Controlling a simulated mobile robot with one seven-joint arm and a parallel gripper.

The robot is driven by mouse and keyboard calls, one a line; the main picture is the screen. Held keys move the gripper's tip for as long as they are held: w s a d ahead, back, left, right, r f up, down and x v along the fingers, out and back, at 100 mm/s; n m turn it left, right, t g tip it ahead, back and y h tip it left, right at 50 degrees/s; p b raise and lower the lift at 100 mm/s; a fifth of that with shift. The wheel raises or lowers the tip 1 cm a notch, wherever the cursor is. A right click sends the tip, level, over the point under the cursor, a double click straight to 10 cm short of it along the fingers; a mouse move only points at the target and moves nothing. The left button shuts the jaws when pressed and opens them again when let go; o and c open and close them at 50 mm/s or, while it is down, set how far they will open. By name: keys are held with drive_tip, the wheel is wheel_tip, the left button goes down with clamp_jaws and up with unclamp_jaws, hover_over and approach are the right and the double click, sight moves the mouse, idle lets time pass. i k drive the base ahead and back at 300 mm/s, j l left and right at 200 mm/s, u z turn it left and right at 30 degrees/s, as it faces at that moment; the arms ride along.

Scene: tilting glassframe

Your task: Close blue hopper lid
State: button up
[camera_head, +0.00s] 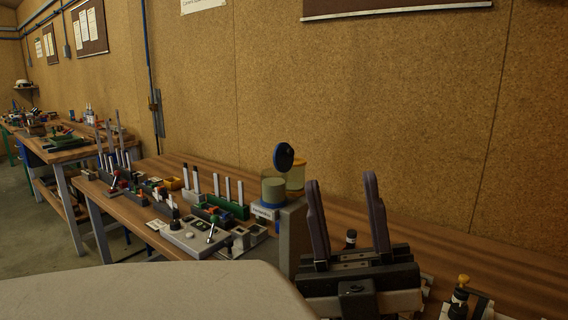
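The blue hopper (273,191) is a clear, round container with pale contents and a blue ring at its base. It stands on a light block on the workbench. Its dark blue round lid (283,156) is tipped up on edge above the hopper's rim, so the hopper is open. My gripper (341,180) is to the right of the hopper, with two dark fingers pointing up and spread wide apart. Nothing shows between the fingers. The gripper appears nearer the camera than the hopper and apart from the lid. My grey arm part hides some of the hopper's base.
A second, yellowish container (297,175) stands right behind the hopper. A green rack (228,205) with white upright pieces and a grey panel with a lever (205,236) are to the left. A small yellow-topped bottle (459,296) is at lower right. The wall is close behind.

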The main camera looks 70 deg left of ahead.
sight(283, 154)
drive_tip(key=u, duration=1.9)
